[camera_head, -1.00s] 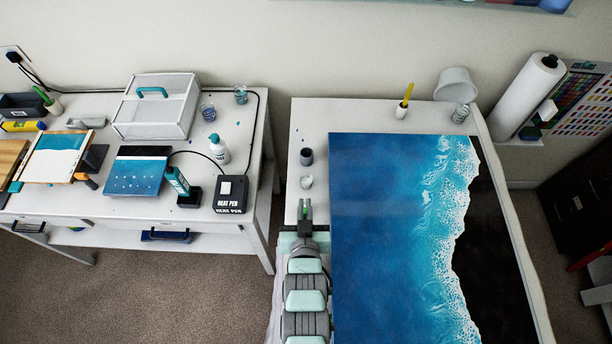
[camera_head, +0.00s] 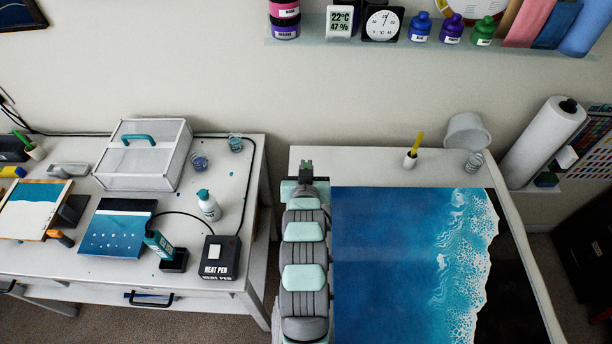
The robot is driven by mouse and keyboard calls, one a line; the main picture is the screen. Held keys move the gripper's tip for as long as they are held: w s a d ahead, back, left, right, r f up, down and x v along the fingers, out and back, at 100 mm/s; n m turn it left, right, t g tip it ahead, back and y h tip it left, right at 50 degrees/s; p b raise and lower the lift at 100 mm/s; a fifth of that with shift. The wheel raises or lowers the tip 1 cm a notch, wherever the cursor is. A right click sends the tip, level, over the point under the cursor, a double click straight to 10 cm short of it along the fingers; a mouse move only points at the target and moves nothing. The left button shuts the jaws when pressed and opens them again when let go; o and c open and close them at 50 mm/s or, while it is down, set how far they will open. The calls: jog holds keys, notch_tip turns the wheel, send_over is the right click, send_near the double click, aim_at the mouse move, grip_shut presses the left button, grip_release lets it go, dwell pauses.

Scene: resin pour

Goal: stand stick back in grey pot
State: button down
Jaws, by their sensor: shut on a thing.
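My gripper (camera_head: 307,166) is over the back left corner of the pour table, seen from behind. It is shut on the stick (camera_head: 309,170), of which only a small green bit shows between the jaws. The stick's tilt and its lower end are hidden. The dark grey pot is not visible now; my arm covers the left strip of the table where it stood. I cannot tell how far the stick is from the pot.
A white bucket (camera_head: 466,131) and a clear cup (camera_head: 474,162) stand further right. The blue wave panel (camera_head: 390,255) fills the middle. A shelf (camera_head: 340,44) with bottles hangs above.

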notch_tip(320, 180, down, 11)
jog(key=b, duration=0.3)
dwell(0.9)
jog(key=shift+s+r, duration=0.1)
jog(key=c, duration=1.5)
grip_release()
jog(key=b+v, duration=0.2)
jog(key=v, duration=0.8)
jog(key=shift+s+r, duration=0.15)
jog(key=shift+s, duration=0.25)
